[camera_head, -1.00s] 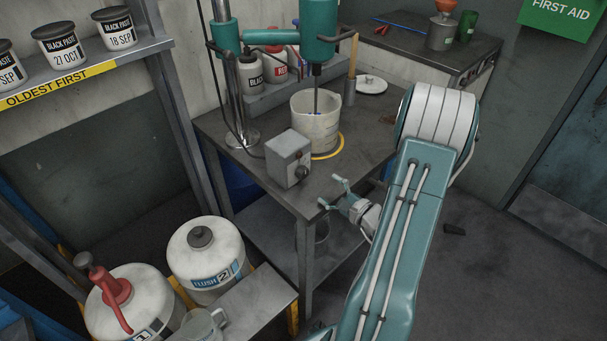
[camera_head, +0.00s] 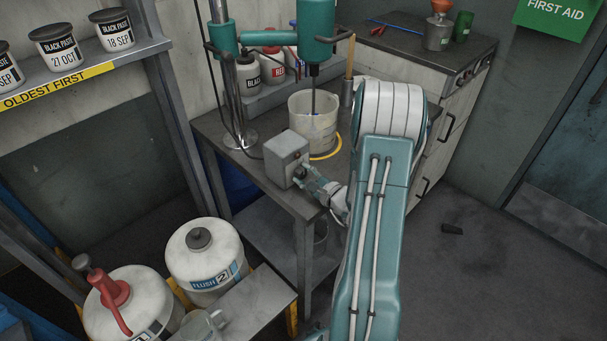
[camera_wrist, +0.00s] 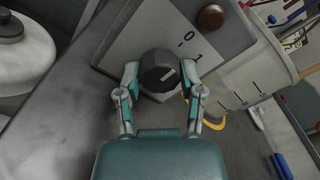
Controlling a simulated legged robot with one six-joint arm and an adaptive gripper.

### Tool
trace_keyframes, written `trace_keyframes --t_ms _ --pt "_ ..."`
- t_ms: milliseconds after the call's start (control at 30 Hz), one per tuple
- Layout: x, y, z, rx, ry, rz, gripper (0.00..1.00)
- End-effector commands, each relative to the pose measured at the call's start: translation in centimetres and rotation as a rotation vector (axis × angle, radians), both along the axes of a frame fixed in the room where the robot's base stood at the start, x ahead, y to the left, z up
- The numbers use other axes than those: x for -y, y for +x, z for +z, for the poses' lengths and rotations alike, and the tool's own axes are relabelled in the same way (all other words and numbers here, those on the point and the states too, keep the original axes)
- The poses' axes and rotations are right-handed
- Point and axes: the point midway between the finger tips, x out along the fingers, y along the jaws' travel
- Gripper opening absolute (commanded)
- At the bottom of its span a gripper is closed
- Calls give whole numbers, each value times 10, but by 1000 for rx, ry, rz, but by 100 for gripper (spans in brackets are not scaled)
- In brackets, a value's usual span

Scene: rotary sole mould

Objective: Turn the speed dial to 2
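The speed dial (camera_wrist: 160,72) is a dark faceted knob with a pale pointer line, on the front of a grey control box (camera_head: 287,152). In the wrist view the printed marks 0 and 1 show to its upper right; no 2 is visible. The pointer slants to the upper right, roughly toward 0 and 1; which one is unclear. My gripper (camera_wrist: 161,75) has one finger on each side of the dial, both seeming to touch it. In the head view my gripper (camera_head: 300,177) is at the box's front and hides most of the dial.
A red-brown button (camera_wrist: 211,18) sits on the box near the dial. A white bucket (camera_head: 313,125) stands behind the box under the teal mixer (camera_head: 318,28), on the dark bench (camera_head: 262,185). Flush drums (camera_head: 205,262) stand low at left. Floor at right is mostly clear.

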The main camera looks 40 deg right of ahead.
Motion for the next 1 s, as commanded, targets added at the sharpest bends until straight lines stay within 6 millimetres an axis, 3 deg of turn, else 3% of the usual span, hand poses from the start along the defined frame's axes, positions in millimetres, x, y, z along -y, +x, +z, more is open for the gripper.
trace_keyframes --t_ms 533,1000 --pt "-1 1 0 -5 76 6 2" --pt "-1 1 1 -35 464 6 2"
